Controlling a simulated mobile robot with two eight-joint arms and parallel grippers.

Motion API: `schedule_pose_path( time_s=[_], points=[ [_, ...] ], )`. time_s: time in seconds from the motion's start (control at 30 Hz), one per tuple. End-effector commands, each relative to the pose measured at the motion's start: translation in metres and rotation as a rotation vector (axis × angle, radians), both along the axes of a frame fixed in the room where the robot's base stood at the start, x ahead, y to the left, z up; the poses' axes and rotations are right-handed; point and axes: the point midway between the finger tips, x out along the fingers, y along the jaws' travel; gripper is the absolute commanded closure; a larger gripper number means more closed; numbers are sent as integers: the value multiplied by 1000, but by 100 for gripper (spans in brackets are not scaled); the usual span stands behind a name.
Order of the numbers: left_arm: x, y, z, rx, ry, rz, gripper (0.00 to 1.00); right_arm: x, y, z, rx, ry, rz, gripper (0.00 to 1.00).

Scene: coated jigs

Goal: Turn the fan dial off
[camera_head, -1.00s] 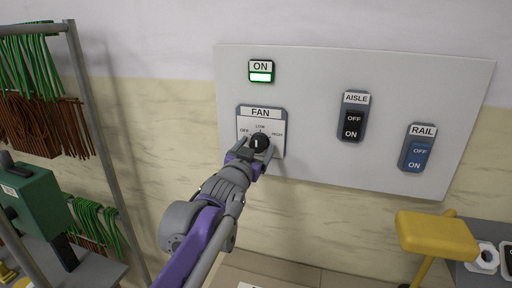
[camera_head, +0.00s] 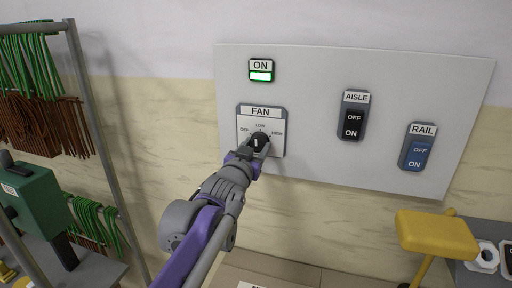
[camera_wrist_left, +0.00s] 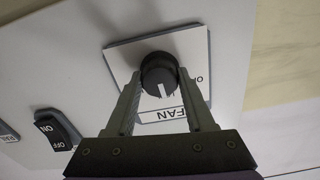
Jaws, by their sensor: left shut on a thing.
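The fan dial (camera_head: 258,141) is a round black knob with a white mark, on a pale plate (camera_head: 246,152) labelled FAN with OFF, LOW and HIGH around it. Its white mark points up, about toward LOW. My left gripper (camera_head: 258,147) is at the dial, its fingers shut on the knob from both sides. In the left wrist view the two fingers (camera_wrist_left: 158,92) flank the dial (camera_wrist_left: 159,75), and the plate appears upside down. A lamp box (camera_head: 261,71) above the plate reads ON and is lit white-green. My right gripper is not in view.
The wall panel (camera_head: 310,85) also carries an AISLE switch (camera_head: 352,117) and a RAIL switch (camera_head: 417,148) to the right. A yellow padded object (camera_head: 437,236) stands at lower right. A rack (camera_head: 93,110) with green and brown hanging strands is at left.

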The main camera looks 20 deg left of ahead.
Motion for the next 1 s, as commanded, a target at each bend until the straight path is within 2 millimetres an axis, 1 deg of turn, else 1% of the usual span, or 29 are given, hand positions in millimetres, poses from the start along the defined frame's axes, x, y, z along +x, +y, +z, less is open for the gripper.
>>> schedule_pose_path(
  time_s=[0.17,0.7,1.0],
  points=[
    [0,0,-1,-112,4,0,100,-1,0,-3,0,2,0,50],
    [0,0,-1,-611,21,0,100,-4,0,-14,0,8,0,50],
    [0,0,-1,-839,29,0,100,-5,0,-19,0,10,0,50]
  ],
)
